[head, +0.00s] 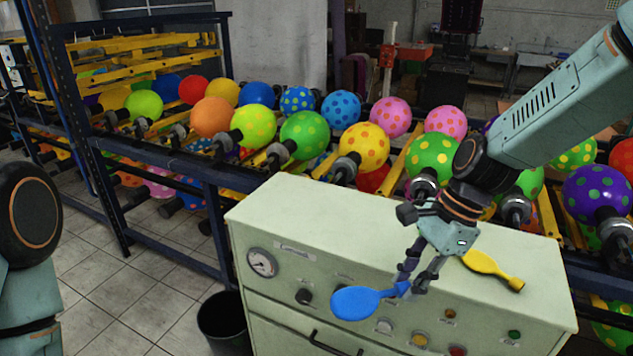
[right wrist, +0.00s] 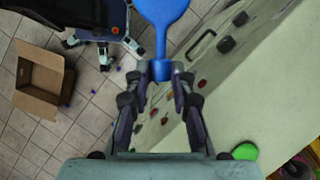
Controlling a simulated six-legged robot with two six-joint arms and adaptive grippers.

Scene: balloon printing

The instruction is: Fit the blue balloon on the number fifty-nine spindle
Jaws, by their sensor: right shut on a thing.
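The limp blue balloon (head: 356,302) hangs out to the left of my right gripper (head: 413,284), in front of the control cabinet's front edge. In the right wrist view the right gripper (right wrist: 160,73) is shut on the neck of the blue balloon (right wrist: 161,18), and the wide body points away from the fingers. A row of black spindles runs along the rack behind the cabinet, such as one spindle (head: 346,168) bearing a yellow spotted balloon. I cannot read any spindle number, so I cannot tell which is fifty-nine. My left gripper is out of view.
The pale green control cabinet (head: 300,215) stands between me and the rack, with a gauge and knobs on its front. A flat yellow balloon (head: 490,267) lies on its top. A black bin (head: 222,318) stands at its left. A cardboard box (right wrist: 42,80) lies on the floor.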

